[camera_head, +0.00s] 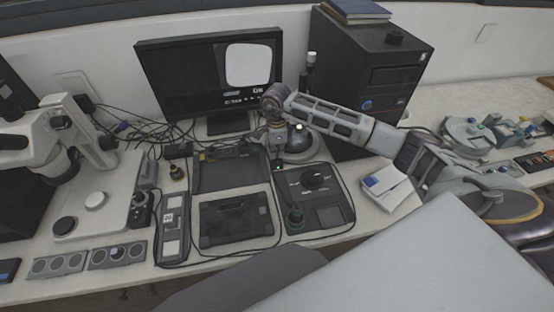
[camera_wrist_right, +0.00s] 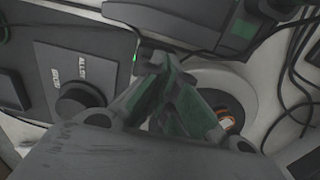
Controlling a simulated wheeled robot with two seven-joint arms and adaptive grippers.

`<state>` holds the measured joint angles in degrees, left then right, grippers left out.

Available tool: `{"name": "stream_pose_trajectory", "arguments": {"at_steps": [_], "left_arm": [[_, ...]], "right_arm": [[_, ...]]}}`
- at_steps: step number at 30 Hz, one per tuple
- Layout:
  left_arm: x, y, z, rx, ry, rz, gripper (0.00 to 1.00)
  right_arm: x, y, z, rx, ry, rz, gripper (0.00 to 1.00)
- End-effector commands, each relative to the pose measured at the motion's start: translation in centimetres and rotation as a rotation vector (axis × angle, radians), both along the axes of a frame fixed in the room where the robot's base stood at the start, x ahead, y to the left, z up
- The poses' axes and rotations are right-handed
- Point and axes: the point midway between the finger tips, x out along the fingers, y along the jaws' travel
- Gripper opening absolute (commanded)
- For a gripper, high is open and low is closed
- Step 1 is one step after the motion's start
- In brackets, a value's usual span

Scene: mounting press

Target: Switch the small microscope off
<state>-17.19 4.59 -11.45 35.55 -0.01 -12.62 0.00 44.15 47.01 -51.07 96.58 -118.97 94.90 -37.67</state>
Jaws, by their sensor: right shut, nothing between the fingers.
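A small microscope with a rounded silver-grey base (camera_head: 299,141) stands behind my right gripper, to the right of the monitor's foot. The wrist view shows a pale round base with an orange-ringed part (camera_wrist_right: 228,122), partly hidden by my fingers. My right gripper (camera_head: 277,153) points down in front of the microscope, at the back edge of the control box. In the wrist view its fingers (camera_wrist_right: 155,68) are shut with nothing between them. The tips are close to a small dark part at the box edge; I cannot tell whether they touch. The monitor (camera_head: 215,75) shows a bright patch and what reads as "ON".
A control box (camera_head: 328,216) with a knob and joystick lies in front of the gripper. Dark trays (camera_head: 235,219) lie left of it. A large white microscope (camera_head: 40,140) stands far left. A black computer tower (camera_head: 350,80) stands behind my right arm. Cables run behind.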

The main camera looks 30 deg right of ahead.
Motion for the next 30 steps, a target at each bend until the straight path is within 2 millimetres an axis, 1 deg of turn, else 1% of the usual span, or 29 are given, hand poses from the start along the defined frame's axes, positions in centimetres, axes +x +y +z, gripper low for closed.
{"name": "stream_pose_trajectory", "arguments": {"at_steps": [14, 30], "left_arm": [[0.0, 0.0, -0.2, 0.000, 0.000, 0.000, 0.33], [0.0, 0.0, 1.0, 0.000, 0.000, 0.000, 0.33]], "right_arm": [[0.0, 0.0, -0.3, -0.001, 0.001, 0.000, 0.00], [0.0, 0.0, 2.1, 0.000, 0.000, 0.000, 0.00]]}}
